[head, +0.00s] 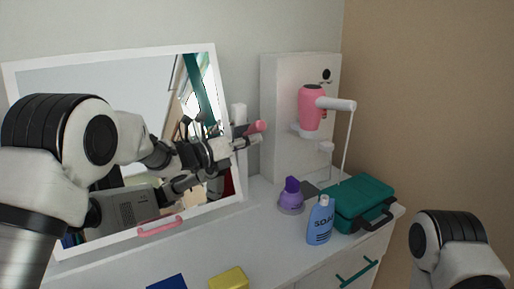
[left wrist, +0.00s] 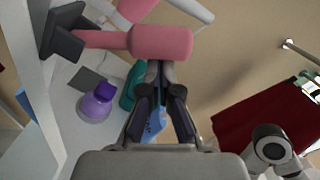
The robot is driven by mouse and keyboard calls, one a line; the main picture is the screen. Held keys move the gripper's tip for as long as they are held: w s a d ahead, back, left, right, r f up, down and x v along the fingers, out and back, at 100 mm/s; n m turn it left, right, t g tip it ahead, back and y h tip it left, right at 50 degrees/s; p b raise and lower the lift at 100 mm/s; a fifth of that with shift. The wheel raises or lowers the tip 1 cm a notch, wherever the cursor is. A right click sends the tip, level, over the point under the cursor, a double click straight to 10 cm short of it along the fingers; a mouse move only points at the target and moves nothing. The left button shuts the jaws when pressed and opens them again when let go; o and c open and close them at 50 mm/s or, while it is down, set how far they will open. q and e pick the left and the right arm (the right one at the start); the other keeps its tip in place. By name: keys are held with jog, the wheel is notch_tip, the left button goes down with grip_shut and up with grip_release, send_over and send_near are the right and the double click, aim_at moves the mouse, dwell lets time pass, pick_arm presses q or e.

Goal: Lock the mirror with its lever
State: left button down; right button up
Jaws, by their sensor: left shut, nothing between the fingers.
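The mirror (head: 214,70) has a white frame and leans at the left in the head view, with a pink handle (head: 160,226) on its lower edge. The lever (head: 256,127) has a pink grip and sticks out beside the mirror's right edge. The left wrist view shows its grip (left wrist: 161,42) and dark grey mount (left wrist: 64,32). My left gripper (head: 257,140) is shut and empty, its fingertips right at the grip; they also show in the left wrist view (left wrist: 160,72). I cannot tell if they touch it. My right gripper is out of view.
A pink hair dryer (head: 311,106) hangs on a white panel right of the lever. Yellow (head: 229,279) and blue (head: 167,283) items lie in front.

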aim_at(253, 125)
pick_arm(q)
jog(key=n, duration=0.1)
jog(key=r+n, duration=0.1)
jog(key=r+n+p, duration=0.1)
jog(key=shift+w+a+r, duration=0.15)
jog(key=shift+w+a, duration=0.15)
jog(key=shift+a, duration=0.05)
jog(key=shift+w+a+r+n+p, duration=0.2)
jog(key=shift+w+r+n+p, duration=0.2)
jog(key=shift+n, duration=0.6)
jog(key=shift+w+a+r, duration=0.15)
jog(key=shift+r, duration=0.25)
